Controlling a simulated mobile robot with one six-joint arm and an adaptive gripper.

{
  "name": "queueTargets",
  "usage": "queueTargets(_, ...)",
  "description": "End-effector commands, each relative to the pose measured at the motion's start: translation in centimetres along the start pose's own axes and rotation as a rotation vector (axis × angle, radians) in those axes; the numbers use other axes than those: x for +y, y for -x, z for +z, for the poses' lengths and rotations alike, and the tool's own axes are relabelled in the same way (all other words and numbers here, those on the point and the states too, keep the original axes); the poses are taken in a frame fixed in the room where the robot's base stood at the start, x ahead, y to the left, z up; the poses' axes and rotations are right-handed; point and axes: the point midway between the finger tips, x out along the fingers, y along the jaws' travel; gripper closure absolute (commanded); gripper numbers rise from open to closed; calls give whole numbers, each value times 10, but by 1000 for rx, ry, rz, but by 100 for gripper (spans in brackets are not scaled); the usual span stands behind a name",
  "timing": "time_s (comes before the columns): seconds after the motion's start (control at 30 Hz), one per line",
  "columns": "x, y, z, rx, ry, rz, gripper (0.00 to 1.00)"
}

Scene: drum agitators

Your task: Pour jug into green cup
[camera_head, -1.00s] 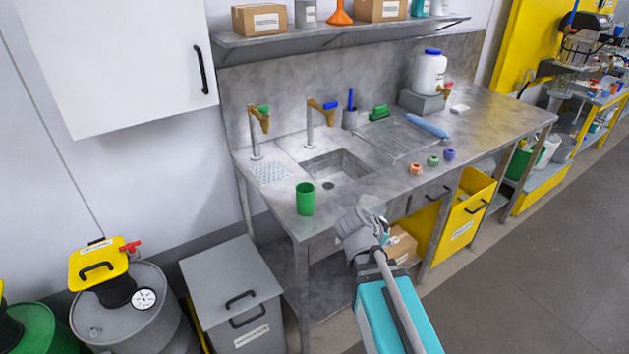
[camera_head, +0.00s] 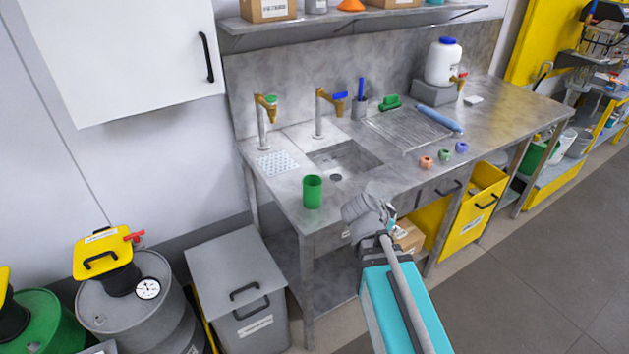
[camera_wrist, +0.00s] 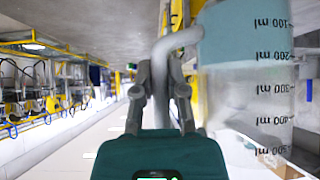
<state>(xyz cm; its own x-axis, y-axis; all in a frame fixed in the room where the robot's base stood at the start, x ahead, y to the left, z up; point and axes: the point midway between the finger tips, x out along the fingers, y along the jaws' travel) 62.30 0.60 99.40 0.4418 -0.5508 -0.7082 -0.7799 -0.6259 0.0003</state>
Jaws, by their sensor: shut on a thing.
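The green cup (camera_head: 312,192) stands upright on the front left part of the steel counter, left of the sink. My gripper (camera_wrist: 160,68) is shut on the handle of the clear jug (camera_wrist: 245,95), seen in the wrist view. The jug has upside-down millilitre marks in that picture, and teal liquid fills the end by the low marks, to about 200. In the head view my wrist is at the counter's front edge, right of the cup and apart from it. It largely hides the gripper and jug there.
The steel counter (camera_head: 290,207) has a sink (camera_head: 345,160) and two taps behind the cup. Several small coloured rings lie to the right, near the front edge. A yellow bin (camera_head: 483,197) and a cardboard box (camera_head: 408,237) are below. A grey bin (camera_head: 235,285) stands at left.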

Motion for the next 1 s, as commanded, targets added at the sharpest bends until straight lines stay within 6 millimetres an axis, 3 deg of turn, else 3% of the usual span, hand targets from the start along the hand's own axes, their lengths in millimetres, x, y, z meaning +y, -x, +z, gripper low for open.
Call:
queueTargets(0.37,-14,-7,0,-3,77,-81,100)
queueTargets(1.0,-70,-29,-4,-3,382,-394,100)
